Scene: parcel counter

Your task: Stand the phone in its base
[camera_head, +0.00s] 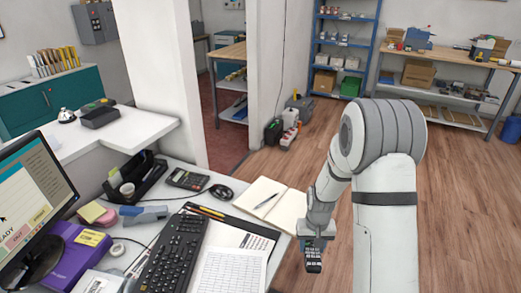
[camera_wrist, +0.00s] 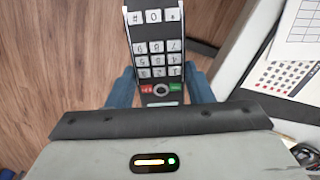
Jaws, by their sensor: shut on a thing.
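The phone (camera_head: 314,262) is a dark handset with pale number keys. It hangs below my gripper (camera_head: 316,240), beyond the desk's right edge and above the floor. In the wrist view the phone (camera_wrist: 157,50) shows its keypad, with a red and a green key close to the jaws. My gripper (camera_wrist: 160,92) is shut on it, with blue fingers at both sides. The far end of the phone is cut off at the top of the wrist view. I cannot tell for sure which thing is the phone's base.
The desk holds a keyboard (camera_head: 173,255), an open notebook (camera_head: 275,207), a calculator (camera_head: 188,179), a mouse (camera_head: 221,192), a black organizer (camera_head: 150,183), a purple box (camera_head: 75,255) and a monitor (camera_head: 40,200). A dark device (camera_head: 98,115) lies on the white counter (camera_head: 125,127).

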